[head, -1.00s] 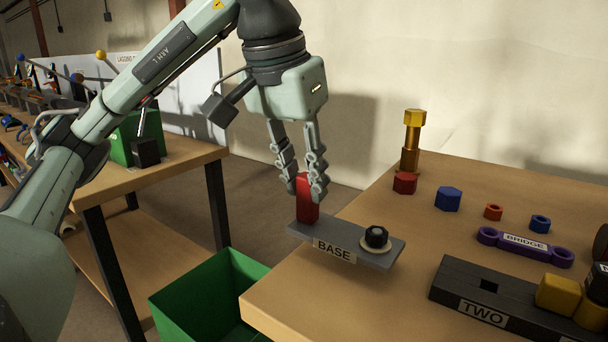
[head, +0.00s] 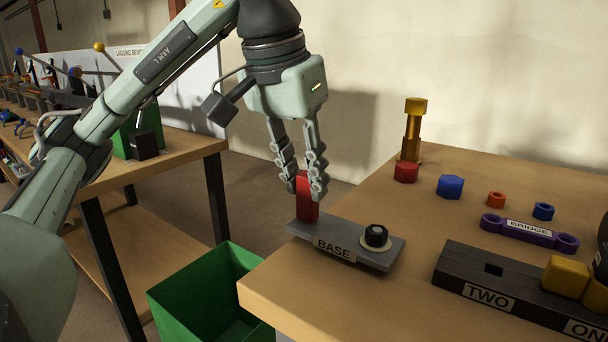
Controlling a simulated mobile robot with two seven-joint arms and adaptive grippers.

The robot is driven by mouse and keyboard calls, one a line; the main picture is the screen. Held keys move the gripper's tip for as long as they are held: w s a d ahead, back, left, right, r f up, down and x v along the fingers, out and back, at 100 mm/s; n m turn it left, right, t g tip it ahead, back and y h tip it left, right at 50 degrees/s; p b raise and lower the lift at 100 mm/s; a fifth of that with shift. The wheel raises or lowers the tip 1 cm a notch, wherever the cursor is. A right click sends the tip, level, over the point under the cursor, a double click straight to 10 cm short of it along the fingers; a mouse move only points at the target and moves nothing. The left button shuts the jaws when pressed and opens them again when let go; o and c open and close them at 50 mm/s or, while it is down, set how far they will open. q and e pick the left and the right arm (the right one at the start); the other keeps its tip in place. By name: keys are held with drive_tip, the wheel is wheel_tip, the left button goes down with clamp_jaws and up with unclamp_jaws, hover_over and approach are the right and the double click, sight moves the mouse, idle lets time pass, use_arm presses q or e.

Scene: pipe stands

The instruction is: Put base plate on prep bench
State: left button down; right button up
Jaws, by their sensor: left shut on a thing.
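The base plate (head: 345,243) is a flat grey plate with a "BASE" label on its front edge. A red upright block (head: 307,197) rises from its left end and a black knob (head: 376,236) on a pale ring sits toward its right end. My left gripper (head: 306,186) points down and is shut on the red block. The plate is over the near left part of the prep bench (head: 300,290), roughly level. I cannot tell whether its underside touches the wood. My right gripper does not show.
A green bin (head: 205,300) stands on the floor left of the bench.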

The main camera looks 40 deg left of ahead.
use_arm(q)
drive_tip(key=shift+f+b, duration=0.6)
drive_tip(key=shift+f, duration=0.05)
idle(0.4)
drive_tip(key=c, duration=1.6)
unclamp_jaws()
drive_tip(key=shift+c, duration=0.2)
drive_tip(key=shift+o, duration=0.4)
drive_tip(key=o, duration=0.5)
drive_tip(key=shift+c, duration=0.2)
drive_tip(key=v, duration=0.7)
drive_tip(key=shift+r, duration=0.2)
drive_tip(key=shift+s, duration=0.1)
